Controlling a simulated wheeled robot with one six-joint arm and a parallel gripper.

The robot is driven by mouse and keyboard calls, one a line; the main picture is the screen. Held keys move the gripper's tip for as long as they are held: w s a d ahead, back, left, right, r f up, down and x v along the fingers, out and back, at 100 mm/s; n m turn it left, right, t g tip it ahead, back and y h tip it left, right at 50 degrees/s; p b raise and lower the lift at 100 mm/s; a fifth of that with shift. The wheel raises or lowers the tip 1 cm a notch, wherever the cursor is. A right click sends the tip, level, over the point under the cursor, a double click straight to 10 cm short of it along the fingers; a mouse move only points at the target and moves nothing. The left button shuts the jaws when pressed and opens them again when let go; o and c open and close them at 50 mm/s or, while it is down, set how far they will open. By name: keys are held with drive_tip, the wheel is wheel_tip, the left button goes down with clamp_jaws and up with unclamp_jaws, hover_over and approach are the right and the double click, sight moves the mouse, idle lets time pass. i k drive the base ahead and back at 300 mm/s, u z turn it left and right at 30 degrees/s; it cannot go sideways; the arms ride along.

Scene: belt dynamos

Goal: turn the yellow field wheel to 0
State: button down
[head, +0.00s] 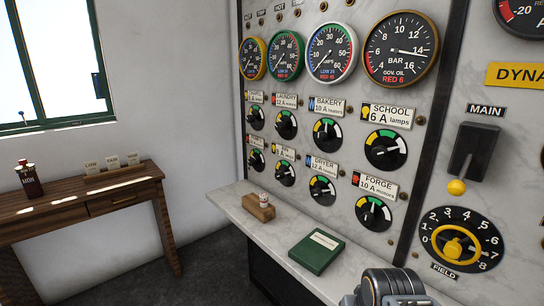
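The yellow field wheel (453,246) is on the marble panel at the lower right in the head view. It sits in the middle of a round black dial (488,251) with white numbers around its rim. A black FIELD label (444,271) is below it. Which number the wheel points to is too small to tell surely. A grey and black part of my arm shows at the bottom edge, below and left of the wheel and apart from it in the picture. My gripper's fingers are not in view.
A black MAIN switch (474,152) with a yellow knob (457,187) is above the wheel. Several rotary switches and gauges fill the panel to the left. A green book (316,252) and a wooden block (258,207) lie on the ledge (232,199). A wooden table (75,205) stands far left.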

sight(452, 250)
drive_tip(key=k, duration=0.5)
drive_tip(key=u, duration=1.4)
drive_tip(key=i, duration=0.85)
drive_tip(key=z, duration=2.2)
